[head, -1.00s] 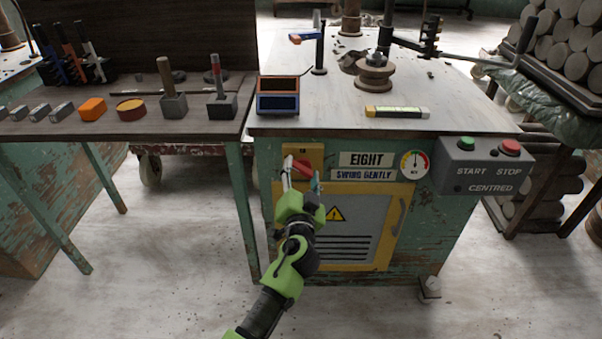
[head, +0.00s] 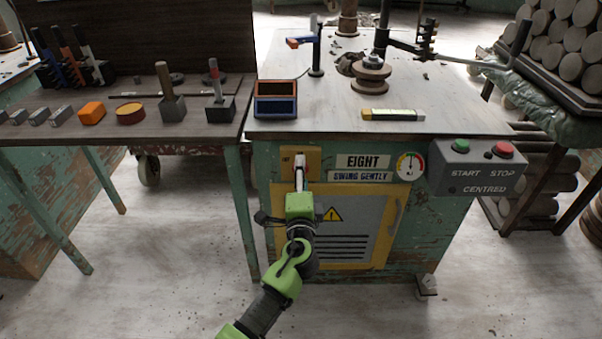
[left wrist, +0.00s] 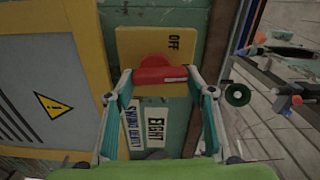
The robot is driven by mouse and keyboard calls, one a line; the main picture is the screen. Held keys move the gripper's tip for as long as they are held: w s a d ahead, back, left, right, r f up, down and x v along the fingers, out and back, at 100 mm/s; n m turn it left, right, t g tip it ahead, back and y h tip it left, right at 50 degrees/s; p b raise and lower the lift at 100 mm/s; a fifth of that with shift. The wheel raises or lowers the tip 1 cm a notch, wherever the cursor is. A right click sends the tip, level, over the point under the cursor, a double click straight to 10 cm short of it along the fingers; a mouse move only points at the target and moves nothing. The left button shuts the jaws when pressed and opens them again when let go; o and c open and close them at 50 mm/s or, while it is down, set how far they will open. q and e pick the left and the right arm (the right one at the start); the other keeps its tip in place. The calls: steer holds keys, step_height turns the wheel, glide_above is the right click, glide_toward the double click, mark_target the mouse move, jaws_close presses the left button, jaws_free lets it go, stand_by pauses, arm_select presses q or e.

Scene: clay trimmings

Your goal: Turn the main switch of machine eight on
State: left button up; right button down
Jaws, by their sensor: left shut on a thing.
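The main switch is a red rotary handle (left wrist: 163,75) on a yellow plate (left wrist: 150,45) on machine eight's green front, left of the EIGHT sign (head: 369,162). My left gripper (left wrist: 160,82) is shut on the red handle, one finger at each end in the left wrist view. In the head view my left gripper (head: 300,165) covers most of the switch. The handle stands about upright on the machine. The OFF mark (left wrist: 174,42) shows at the plate's upper left; I see no ON mark. My right gripper is not in view.
The SWING GENTLY sign (head: 360,176), a round gauge (head: 409,167) and a START/STOP box (head: 476,168) are right of the switch. A yellow-framed door (head: 375,257) with a warning triangle is below. A workbench (head: 60,145) with tools stands at left.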

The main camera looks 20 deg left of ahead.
arm_select(q)
steer(key=shift+d+f+m, duration=0.1)
steer(key=shift+m, duration=0.5)
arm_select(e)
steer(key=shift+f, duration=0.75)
arm_select(q)
steer(key=o, duration=1.1)
steer(key=shift+s, duration=0.1)
steer(key=v, duration=1.2)
